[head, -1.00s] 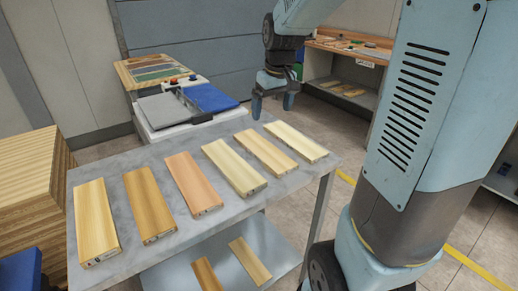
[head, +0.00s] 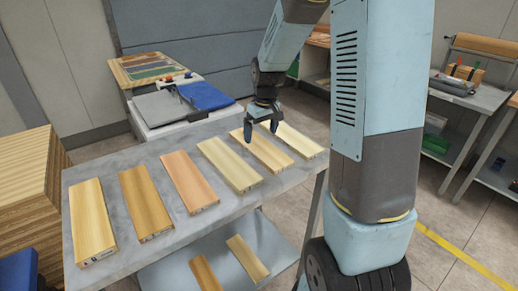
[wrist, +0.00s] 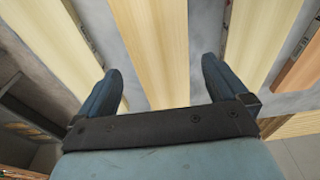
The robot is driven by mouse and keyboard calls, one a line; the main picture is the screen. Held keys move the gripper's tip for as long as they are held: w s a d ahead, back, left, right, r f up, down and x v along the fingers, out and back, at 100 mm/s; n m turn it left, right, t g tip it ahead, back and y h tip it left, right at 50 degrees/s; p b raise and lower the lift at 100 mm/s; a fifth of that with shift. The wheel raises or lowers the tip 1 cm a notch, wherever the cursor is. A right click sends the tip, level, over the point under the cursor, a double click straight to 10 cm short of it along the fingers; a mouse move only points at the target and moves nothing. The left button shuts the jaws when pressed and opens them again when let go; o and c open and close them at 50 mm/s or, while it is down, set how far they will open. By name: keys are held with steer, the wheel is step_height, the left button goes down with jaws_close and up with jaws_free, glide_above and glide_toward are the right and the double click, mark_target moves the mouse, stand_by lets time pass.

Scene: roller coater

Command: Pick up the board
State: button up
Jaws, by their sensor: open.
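Several boards lie side by side on the grey table (head: 105,168). In the head view they include a pale yellow one (head: 93,220) at far left, a brown one (head: 146,205), a pinkish one (head: 190,182), a pale one (head: 230,165), a yellowish one (head: 263,153) and a pale one (head: 297,141) at far right. The frames do not single out one board. My gripper (head: 262,133) is open and empty above the far part of the yellowish board. In the wrist view that board (wrist: 150,45) shows between my open fingers (wrist: 158,70), not gripped.
Two more boards (head: 205,275) (head: 248,258) lie on the lower shelf. Behind the table stands a unit with grey and blue panels (head: 205,96). A wood stack (head: 25,190) is at left. A bench with a roller (head: 485,45) is at right.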

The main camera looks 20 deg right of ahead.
mark_target(259, 146)
steer(key=shift+w+a+f, duration=0.1)
steer(key=shift+w+f, duration=0.1)
steer(key=shift+f, duration=0.7)
steer(key=shift+w+d+f, duration=0.1)
steer(key=shift+w+f, duration=0.05)
steer(key=shift+f, duration=0.75)
steer(key=shift+w+a+f, duration=0.1)
steer(key=shift+w+f, duration=0.1)
steer(key=shift+f, duration=0.7)
steer(key=c, duration=0.9)
steer(key=shift+c, duration=0.2)
steer(key=shift+r, duration=0.15)
